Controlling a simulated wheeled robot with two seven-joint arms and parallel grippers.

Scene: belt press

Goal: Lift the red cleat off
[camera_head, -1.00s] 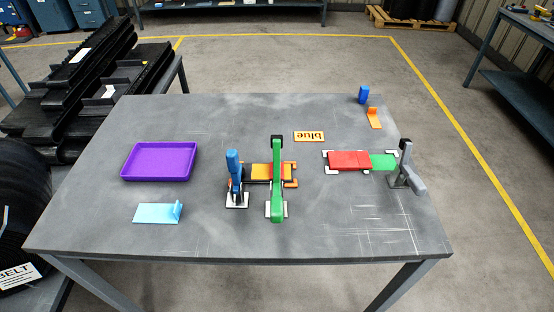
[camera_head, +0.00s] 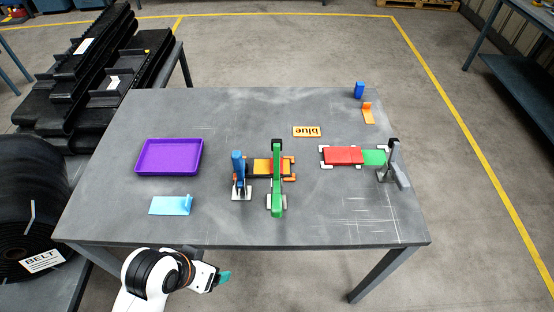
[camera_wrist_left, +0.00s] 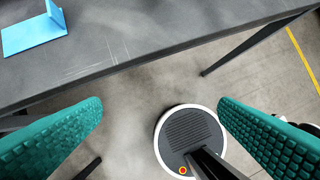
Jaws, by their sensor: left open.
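A flat red piece (camera_head: 342,155) lies on the right of the table, held in a pale-cornered frame and end to end with a green piece (camera_head: 374,157). A dark post with a grey lever (camera_head: 397,168) stands at the green end. I cannot make out a separate upright red cleat. My left gripper (camera_head: 223,278) is low in front of the table's near edge, far from the red piece. In the left wrist view its teal fingers (camera_wrist_left: 160,115) are spread and empty above the floor. My right gripper is not in view.
A green bar (camera_head: 277,180) and a blue-handled clamp (camera_head: 239,170) stand over an orange-yellow piece mid-table. A purple tray (camera_head: 138,169) and light blue L-shaped piece (camera_head: 170,205) lie left.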

